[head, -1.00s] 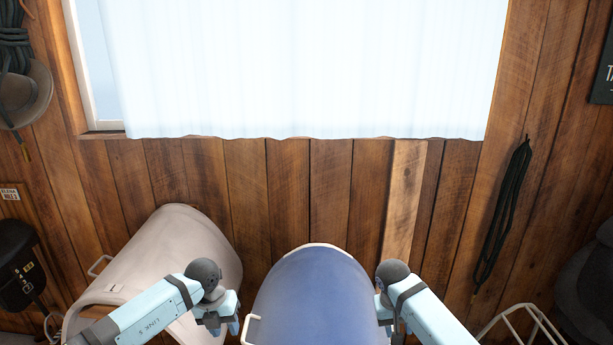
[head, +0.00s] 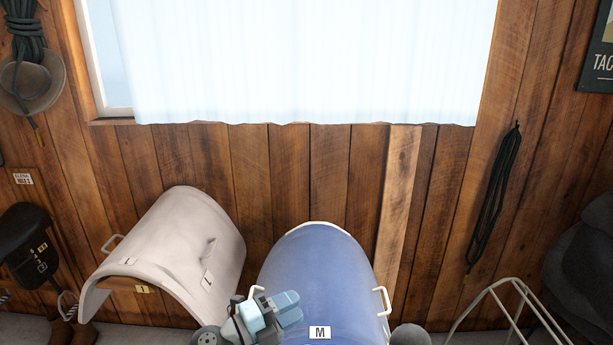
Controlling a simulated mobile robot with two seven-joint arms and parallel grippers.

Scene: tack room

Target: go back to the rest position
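My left gripper (head: 274,311) is at the bottom of the head view, left of the middle. It overlaps the left edge of the blue curved cover in the picture. Nothing shows held in it, and whether its light blue fingers are parted is unclear. Of my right arm only a grey rounded part shows at the bottom edge, right of the blue cover; its gripper is out of view.
A white curved cover (head: 178,250) stands at left. A blue curved cover (head: 318,270) with an M label and a white handle is in the middle. A white wire rack (head: 515,292) is at right. A wooden wall with a curtained window is behind.

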